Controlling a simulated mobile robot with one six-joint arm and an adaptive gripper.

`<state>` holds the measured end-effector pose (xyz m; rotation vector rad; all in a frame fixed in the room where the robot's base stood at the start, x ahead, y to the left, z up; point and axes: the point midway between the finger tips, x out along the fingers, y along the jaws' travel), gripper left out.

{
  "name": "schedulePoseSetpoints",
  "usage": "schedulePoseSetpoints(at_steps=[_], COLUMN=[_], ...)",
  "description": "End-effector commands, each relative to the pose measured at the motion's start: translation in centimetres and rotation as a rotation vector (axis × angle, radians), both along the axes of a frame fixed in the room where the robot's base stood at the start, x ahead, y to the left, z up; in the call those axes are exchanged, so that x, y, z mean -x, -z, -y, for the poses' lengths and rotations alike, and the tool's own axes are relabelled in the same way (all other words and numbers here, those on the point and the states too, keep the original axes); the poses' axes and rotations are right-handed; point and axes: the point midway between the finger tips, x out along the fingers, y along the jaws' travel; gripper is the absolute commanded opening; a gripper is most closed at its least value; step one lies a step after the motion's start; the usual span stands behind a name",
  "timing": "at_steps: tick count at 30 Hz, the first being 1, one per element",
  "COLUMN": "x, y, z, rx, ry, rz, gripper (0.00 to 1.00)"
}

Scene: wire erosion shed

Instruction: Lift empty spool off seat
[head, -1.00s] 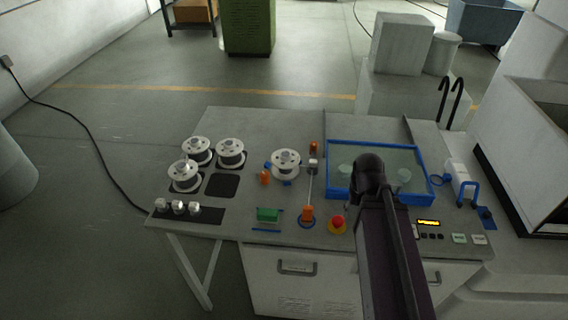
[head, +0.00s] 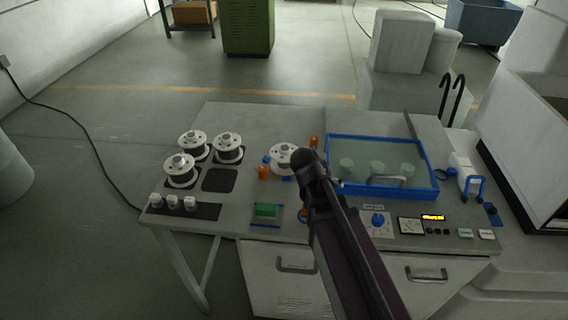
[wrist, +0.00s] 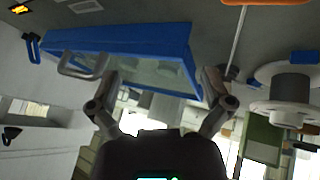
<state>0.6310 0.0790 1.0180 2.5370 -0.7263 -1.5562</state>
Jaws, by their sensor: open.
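The spool on the seat (head: 283,155) is white with a grey hub, at the middle of the bench. My arm partly covers its right side in the head view. In the head view my own arm hides the fingertips, just right of and nearer than the spool. The seat is mostly hidden under the spool.
Several dark-wound spools (head: 228,149) stand at the left near an empty dark pad (head: 220,180).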

Motion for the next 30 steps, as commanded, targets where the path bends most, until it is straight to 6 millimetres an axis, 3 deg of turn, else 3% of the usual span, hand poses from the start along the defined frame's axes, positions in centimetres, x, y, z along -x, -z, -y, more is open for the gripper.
schedulePoseSetpoints(at_steps=[9, 18, 24, 30], x=[-4.1, -5.2, -5.2, -5.2], y=[-1.0, -2.9, -3.6, -3.7], z=[-9.3, -17.4, -19.5, -19.7], rx=[0.062, 0.019, -0.003, -0.006], ry=[0.006, -0.042, -0.06, -0.061], rz=[0.384, 0.673, 0.742, 0.749], gripper=[1.0, 1.0, 1.0, 1.0])
